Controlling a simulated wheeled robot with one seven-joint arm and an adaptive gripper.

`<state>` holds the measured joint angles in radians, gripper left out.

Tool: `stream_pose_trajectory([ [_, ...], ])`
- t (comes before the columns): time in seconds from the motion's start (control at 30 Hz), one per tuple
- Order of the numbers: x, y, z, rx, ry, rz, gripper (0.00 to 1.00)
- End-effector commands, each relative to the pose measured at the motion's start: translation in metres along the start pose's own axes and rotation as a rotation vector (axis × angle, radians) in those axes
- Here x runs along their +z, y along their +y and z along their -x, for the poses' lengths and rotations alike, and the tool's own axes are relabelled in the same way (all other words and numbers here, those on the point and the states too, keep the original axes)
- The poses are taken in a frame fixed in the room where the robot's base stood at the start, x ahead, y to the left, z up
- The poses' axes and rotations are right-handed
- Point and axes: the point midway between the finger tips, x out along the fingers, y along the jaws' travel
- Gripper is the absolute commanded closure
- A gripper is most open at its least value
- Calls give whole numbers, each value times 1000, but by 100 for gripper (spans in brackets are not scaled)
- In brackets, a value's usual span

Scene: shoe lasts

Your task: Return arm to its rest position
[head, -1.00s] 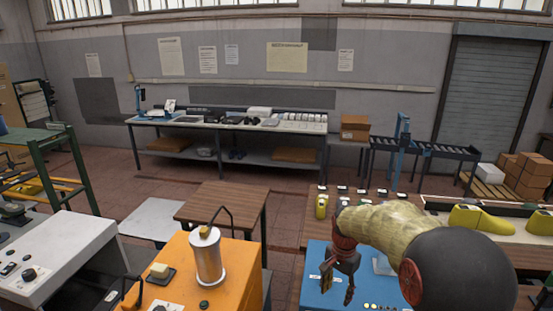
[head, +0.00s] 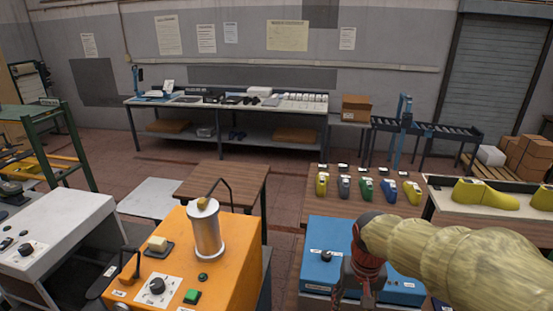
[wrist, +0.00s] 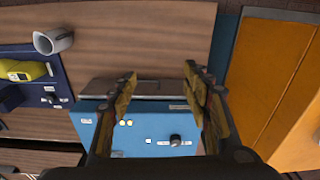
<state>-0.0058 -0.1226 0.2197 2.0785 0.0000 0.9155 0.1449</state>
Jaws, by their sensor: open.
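My gripper (wrist: 158,95) is open and empty in the wrist view, its two fingers spread above a blue box (wrist: 150,140) with knobs and small lights. In the head view my arm reaches in from the lower right, and my gripper (head: 357,292) hangs down in front of the same blue box (head: 320,262), its fingertips near or past the bottom edge of the picture. Nothing shows between the fingers.
A row of coloured shoe lasts (head: 366,189) stands on the brown table behind the blue box. Yellow lasts (head: 485,193) lie at the right. An orange machine (head: 180,250) with a metal cylinder (head: 207,232) stands left. A mug (wrist: 53,42) shows in the wrist view.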

Motion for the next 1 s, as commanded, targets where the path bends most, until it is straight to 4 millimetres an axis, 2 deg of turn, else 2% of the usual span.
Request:
stream_pose_trajectory([
  [0.03, 17, 3, -4, -4, 30, 29, 52],
  [0.2, 66, 10, -3, -10, 121, 112, 52],
  [0.4, 117, 18, -13, -17, 247, 144, 52],
  [0.5, 135, 21, -18, -22, 314, 141, 52],
  [0.7, 146, 23, -13, -30, 433, 138, 52],
  [1.0, 146, 23, -13, -30, 441, 137, 52],
])
